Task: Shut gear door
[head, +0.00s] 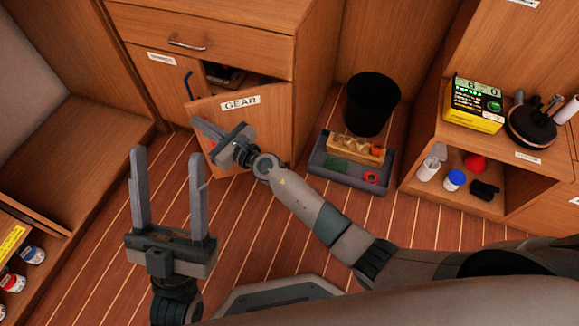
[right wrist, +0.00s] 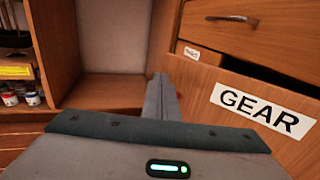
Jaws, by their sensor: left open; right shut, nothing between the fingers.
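The gear door (head: 262,122) is a wooden cabinet door with a white GEAR label, standing ajar under a drawer. A dark gap with items inside shows above its top edge. In the right wrist view the shut fingers (right wrist: 164,97) point past the left edge of the door (right wrist: 215,90). My left gripper (head: 167,156) is open and empty above the floor, left of the right gripper.
A closed drawer (head: 205,38) with a metal handle is above the door. A grey tray (head: 345,180) and a black bin (head: 373,103) stand on the floor to the right. Shelves with jars line both sides. The plank floor (head: 110,215) is clear at the left.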

